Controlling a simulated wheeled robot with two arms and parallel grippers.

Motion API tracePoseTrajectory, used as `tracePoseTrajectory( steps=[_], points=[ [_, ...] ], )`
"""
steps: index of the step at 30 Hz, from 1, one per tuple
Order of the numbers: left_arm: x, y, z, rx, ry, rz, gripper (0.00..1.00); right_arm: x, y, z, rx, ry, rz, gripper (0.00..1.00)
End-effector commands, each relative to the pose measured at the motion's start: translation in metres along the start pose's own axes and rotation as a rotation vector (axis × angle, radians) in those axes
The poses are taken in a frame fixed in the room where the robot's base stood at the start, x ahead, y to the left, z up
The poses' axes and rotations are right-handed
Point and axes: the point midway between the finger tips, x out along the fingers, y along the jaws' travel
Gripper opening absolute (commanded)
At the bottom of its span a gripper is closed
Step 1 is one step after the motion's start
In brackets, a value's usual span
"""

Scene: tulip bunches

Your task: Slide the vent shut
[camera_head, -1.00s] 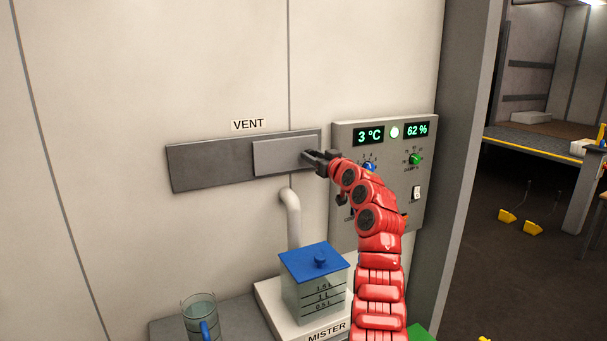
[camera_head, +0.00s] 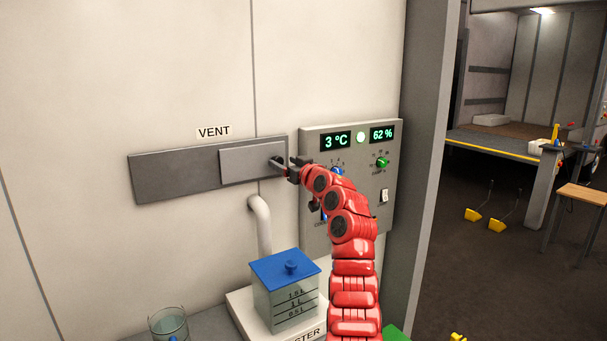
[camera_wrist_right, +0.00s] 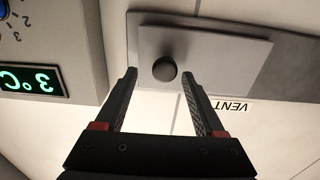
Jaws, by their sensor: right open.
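The vent is a long dark grey plate (camera_head: 165,178) on the pale wall under a VENT label (camera_head: 214,132). A lighter grey slide cover (camera_head: 245,164) sits at its right end and has a round dark knob (camera_head: 276,161). My right gripper (camera_head: 287,165) is just in front of the knob, coming from the right. In the right wrist view the gripper (camera_wrist_right: 159,76) is open. The knob (camera_wrist_right: 164,69) appears between its fingertips, apart from both, with the cover (camera_wrist_right: 215,55) behind. My left gripper is out of view.
A control panel (camera_head: 312,137) with displays, knobs and switches is close to the right of the vent, behind my right arm. Below stand a mister tank with a blue lid (camera_head: 285,267), a pipe (camera_head: 262,225) and a glass jug (camera_head: 168,323). The wall left of the vent is clear.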

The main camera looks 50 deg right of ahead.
Motion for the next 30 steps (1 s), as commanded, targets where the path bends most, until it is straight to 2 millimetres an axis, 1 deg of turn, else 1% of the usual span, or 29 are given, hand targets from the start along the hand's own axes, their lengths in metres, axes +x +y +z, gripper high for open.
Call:
tracePoseTrajectory(
  steps=[4,8,18,21,25,30],
  points=[
    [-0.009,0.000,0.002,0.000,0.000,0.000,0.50,-0.021,-0.001,0.003,-0.007,-0.001,0.000,0.71],
    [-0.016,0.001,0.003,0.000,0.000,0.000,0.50,-0.048,0.000,0.004,-0.008,-0.001,0.001,0.71],
    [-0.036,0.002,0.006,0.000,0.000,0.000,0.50,-0.126,0.002,0.003,-0.007,0.002,0.005,0.71],
    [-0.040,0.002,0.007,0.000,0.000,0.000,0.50,-0.144,0.001,0.003,-0.006,-0.002,0.004,0.71],
    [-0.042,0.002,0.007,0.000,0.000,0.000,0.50,-0.159,0.001,0.001,-0.005,0.001,0.002,0.71],
    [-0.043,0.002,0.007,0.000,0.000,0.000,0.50,-0.165,-0.001,0.000,-0.005,0.000,0.001,0.71]
  ],
)
